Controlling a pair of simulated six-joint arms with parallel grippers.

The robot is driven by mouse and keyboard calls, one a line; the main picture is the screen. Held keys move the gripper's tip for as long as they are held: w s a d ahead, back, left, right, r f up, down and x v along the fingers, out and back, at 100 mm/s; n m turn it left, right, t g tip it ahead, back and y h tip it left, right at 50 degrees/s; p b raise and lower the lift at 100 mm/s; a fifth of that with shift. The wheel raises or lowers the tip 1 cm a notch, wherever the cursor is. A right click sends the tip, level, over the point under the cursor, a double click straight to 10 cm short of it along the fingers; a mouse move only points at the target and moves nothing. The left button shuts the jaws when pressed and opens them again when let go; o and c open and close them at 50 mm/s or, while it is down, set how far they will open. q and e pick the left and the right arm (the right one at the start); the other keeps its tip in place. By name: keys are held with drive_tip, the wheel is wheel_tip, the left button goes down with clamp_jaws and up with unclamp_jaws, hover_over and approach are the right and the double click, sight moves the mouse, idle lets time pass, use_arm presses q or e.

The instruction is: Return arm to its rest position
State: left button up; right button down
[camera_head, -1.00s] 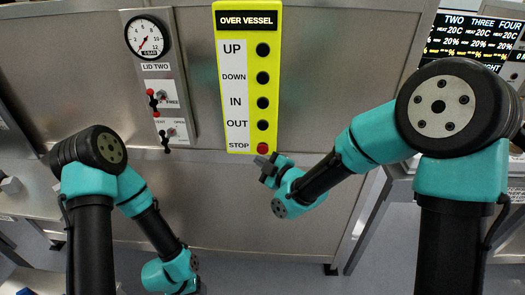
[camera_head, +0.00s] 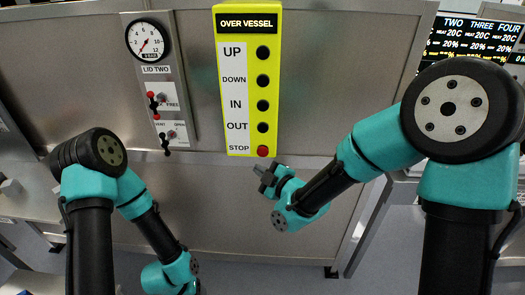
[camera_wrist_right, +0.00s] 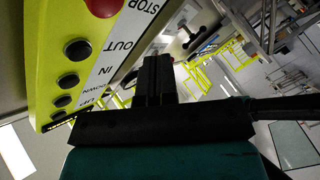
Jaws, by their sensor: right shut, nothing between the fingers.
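My right gripper (camera_head: 266,176) is shut and empty, just below and slightly right of the yellow control panel (camera_head: 247,20) in the head view. In the right wrist view, its closed fingers (camera_wrist_right: 158,78) point up the picture, to the right of the panel (camera_wrist_right: 40,60). The red STOP button (camera_head: 263,152) is the nearest button, and a gap shows between it and the fingertips. My left arm (camera_head: 160,235) hangs at the lower left in the head view. Its gripper is not clearly visible.
A gauge (camera_head: 147,40) and LID TWO plate (camera_head: 180,90) with red and black toggles stand left of the panel. A display (camera_head: 470,38) is at the upper right. The steel cabinet front (camera_head: 240,225) below is bare.

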drive_tip(key=s+d+f+m+g+h, duration=0.25)
drive_tip(key=d+f+m, duration=0.3)
drive_tip(key=f, duration=0.45)
drive_tip(key=s+d+f+m+g+h, duration=0.1)
drive_tip(key=d+f+m+g+h, duration=0.2)
drive_tip(key=d+f, duration=0.5)
drive_tip(key=s+d+f+m+g+h, duration=0.1)
drive_tip(key=s+d+f+m+g, duration=0.2)
drive_tip(key=s+f, duration=0.5)
drive_tip(key=s+d+f+m+g+h, duration=0.1)
drive_tip(key=s+d+f+m+g, duration=0.2)
drive_tip(key=s+d+f+m, duration=0.3)
drive_tip(key=s+f+m, duration=0.2)
drive_tip(key=s+f, duration=0.1)
drive_tip(key=f, duration=0.1)
drive_tip(key=shift+s+f, duration=0.15)
drive_tip(key=shift+f, duration=0.15)
